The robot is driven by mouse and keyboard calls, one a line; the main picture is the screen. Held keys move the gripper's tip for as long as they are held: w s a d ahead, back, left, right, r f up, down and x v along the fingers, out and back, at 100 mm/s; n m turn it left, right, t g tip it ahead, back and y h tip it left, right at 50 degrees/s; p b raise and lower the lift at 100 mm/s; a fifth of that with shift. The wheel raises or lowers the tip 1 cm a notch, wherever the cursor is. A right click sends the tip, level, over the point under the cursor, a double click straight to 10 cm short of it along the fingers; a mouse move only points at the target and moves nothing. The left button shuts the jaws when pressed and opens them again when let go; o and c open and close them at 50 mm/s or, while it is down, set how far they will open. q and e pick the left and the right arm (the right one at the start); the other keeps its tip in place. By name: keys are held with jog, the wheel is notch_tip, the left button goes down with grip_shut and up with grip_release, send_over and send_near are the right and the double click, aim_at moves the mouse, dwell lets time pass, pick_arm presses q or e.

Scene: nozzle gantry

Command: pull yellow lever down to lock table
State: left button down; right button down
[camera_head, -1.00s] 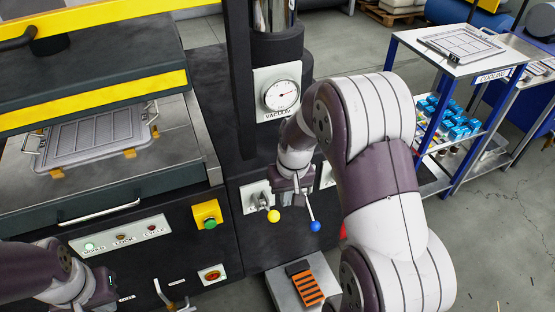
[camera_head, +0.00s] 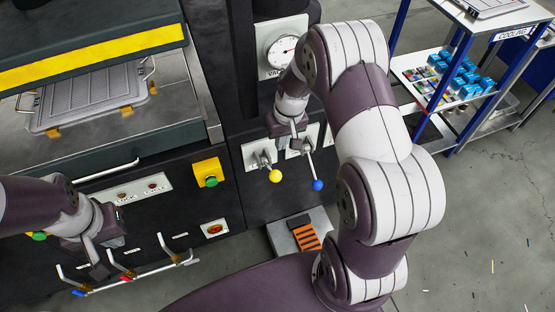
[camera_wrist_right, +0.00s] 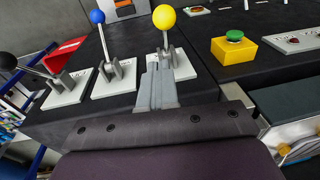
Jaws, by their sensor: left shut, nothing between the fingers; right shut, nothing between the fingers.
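The yellow-knobbed lever (camera_head: 275,176) stands on a white plate on the black machine front. It also shows in the right wrist view (camera_wrist_right: 164,16), with its knob at the top and its base just beyond my fingers. My right gripper (camera_head: 295,138) is shut and empty, close to the lever plates. In the right wrist view its fingers (camera_wrist_right: 158,85) overlap the foot of the yellow lever; I cannot tell whether they touch. My left gripper (camera_head: 98,268) is shut and empty at the lower left, in front of the machine panel.
A blue-knobbed lever (camera_head: 317,185) stands right beside the yellow one. A black-knobbed lever (camera_wrist_right: 8,61) shows further left in the right wrist view. A green button on a yellow box (camera_head: 208,172) is nearby. Hooks on a rail (camera_head: 150,270) lie near my left gripper.

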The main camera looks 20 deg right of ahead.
jog(key=f, duration=0.2)
jog(key=s+a+f+p, duration=0.1)
jog(key=f, duration=0.4)
jog(key=shift+s+a+f, duration=0.1)
jog(key=shift+s+a, duration=0.15)
jog(key=shift+a, duration=0.1)
jog(key=shift+w+f, duration=0.15)
